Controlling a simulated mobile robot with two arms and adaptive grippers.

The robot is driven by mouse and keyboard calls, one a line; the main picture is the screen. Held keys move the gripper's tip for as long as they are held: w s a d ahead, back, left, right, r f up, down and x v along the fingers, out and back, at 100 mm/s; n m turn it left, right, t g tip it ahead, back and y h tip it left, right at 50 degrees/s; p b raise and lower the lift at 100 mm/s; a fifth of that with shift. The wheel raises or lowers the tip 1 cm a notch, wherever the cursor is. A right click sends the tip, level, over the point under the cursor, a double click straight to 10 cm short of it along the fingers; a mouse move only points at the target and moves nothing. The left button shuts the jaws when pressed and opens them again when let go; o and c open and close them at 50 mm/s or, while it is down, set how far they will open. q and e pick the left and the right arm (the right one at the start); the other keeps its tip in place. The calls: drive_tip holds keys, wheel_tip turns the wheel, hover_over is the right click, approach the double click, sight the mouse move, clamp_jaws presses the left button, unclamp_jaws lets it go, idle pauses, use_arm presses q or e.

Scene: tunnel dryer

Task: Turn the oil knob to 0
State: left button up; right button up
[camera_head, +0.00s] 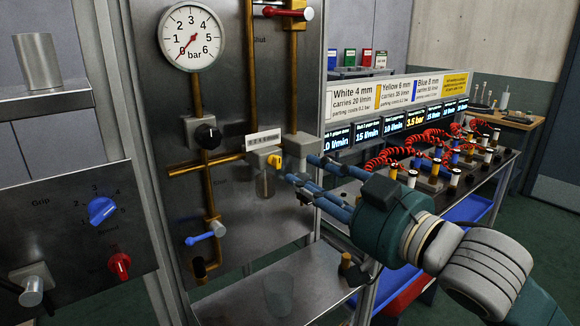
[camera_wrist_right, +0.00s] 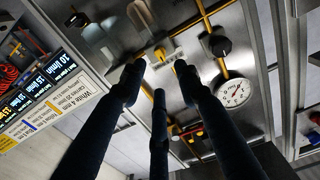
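The oil knob is most likely the small yellow knob (camera_head: 275,160) on the pale block above a clear bowl on the steel panel. In the right wrist view the yellow knob (camera_wrist_right: 160,53) lies ahead, between the fingertips; its setting is too small to read. My right gripper (camera_head: 298,172) reaches in from the right, its blue fingers just short of the knob. In the wrist view its fingers (camera_wrist_right: 158,72) are spread, with nothing between them; I see no contact. My left gripper is not in view.
A black knob (camera_head: 207,135), a blue lever (camera_head: 206,237) and brass pipes share the panel. A pressure gauge (camera_head: 193,37) points near 0. A steel shelf (camera_head: 283,290) juts out below. A rack with red coiled hoses (camera_head: 405,150) stands right.

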sight(280, 162)
drive_tip(key=p+x, duration=0.1)
drive_tip(key=x, duration=0.5)
drive_tip(key=shift+w+a, duration=0.1)
drive_tip(key=shift+a, duration=0.2)
drive_tip(key=shift+w+a, duration=0.3)
drive_tip(key=shift+w, duration=0.25)
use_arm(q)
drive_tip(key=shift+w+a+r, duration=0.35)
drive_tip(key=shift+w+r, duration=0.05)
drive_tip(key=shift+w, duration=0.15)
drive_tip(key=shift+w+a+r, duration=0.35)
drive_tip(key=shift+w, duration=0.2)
use_arm(e)
clamp_jaws()
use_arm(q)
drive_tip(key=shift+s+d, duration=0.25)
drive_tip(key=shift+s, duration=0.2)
